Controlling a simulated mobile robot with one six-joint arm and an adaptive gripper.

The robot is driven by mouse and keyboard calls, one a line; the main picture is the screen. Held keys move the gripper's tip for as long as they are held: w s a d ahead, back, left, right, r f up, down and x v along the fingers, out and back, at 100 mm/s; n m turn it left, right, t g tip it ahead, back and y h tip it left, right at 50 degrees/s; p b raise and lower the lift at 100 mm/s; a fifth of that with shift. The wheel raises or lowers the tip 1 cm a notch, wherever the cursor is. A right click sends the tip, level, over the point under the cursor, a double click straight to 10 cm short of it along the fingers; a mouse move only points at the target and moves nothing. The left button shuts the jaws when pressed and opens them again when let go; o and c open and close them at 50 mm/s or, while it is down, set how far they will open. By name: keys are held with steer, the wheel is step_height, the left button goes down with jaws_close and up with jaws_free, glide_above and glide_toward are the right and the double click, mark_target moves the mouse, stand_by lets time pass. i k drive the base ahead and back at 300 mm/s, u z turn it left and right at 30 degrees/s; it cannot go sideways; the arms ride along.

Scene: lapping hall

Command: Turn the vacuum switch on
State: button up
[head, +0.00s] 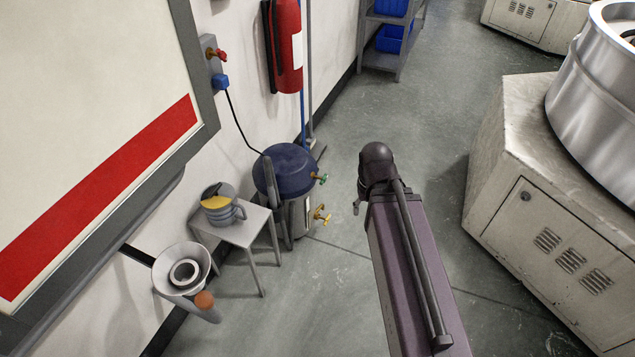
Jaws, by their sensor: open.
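A small grey wall box with a red knob or lever (219,55) is on the wall at the upper left, beside the framed board; this looks like the switch, but its setting is too small to tell. A blue plug (221,82) sits just below it, with a black cable running down to a drum with a dark blue lid (285,168), which looks like the vacuum unit. My arm reaches up from the bottom centre, to the right of the drum and well apart from the switch. I cannot make out my gripper's fingers.
A small grey stool (243,232) holds a grey and yellow jug. A grey funnel-like vessel (182,268) stands at the lower left. A red fire extinguisher (287,45) hangs right of the switch. A large machine cabinet (545,220) fills the right. The floor between is clear.

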mark_target(323, 180)
steer(key=u, duration=0.05)
steer(key=i, duration=1)
steer(key=u, duration=0.05)
